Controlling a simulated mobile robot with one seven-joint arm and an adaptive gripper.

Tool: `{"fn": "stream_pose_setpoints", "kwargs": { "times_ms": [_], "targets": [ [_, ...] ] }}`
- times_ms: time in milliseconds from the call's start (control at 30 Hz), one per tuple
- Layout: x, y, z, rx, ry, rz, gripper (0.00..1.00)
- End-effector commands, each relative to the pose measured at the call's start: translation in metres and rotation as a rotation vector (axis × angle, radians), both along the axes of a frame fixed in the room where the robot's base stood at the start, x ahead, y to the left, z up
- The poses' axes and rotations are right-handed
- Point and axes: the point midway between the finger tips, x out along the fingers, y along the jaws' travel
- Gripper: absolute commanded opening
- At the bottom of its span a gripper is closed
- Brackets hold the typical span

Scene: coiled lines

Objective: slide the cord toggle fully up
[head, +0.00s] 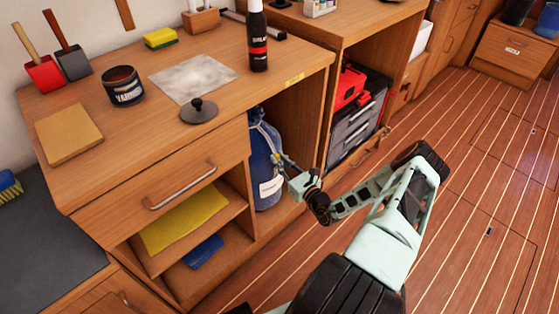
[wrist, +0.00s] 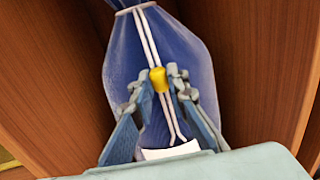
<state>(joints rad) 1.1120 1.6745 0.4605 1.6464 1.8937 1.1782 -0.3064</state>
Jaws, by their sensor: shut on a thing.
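A blue drawstring bag (head: 268,185) with a white label stands in the open cubby of the wooden cabinet; the wrist view shows its gathered neck and translucent blue body (wrist: 190,45). Two white cords (wrist: 147,42) run down its front from the neck. A yellow cord toggle (wrist: 158,79) sits on the cords, partway between the neck and the cord ends. My gripper (wrist: 159,84) is shut on the toggle, one fingertip at each side. In the head view my gripper (head: 282,161) reaches into the cubby, and the toggle is too small to make out clearly.
The cubby's wooden side walls (wrist: 262,70) stand close on both sides of the bag. The floor (head: 480,190) at right is clear.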

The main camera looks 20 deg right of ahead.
Motion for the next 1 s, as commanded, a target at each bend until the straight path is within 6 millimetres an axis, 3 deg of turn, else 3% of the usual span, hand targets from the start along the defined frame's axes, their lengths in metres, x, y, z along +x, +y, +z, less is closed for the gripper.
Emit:
{"fn": "stream_pose_setpoints", "kwargs": {
  "times_ms": [100,133,267,667,1000],
  "targets": [
    [0.0,0.0,-0.001,0.0,0.0,0.0,0.0],
    [0.0,0.0,-0.001,0.0,0.0,0.0,0.17],
    [0.0,0.0,-0.001,0.0,0.0,0.0,0.32],
    [-0.008,-0.002,-0.001,0.0,0.002,0.0,0.33],
    [-0.074,-0.016,-0.001,0.001,0.002,-0.004,0.33]
  ]
}}
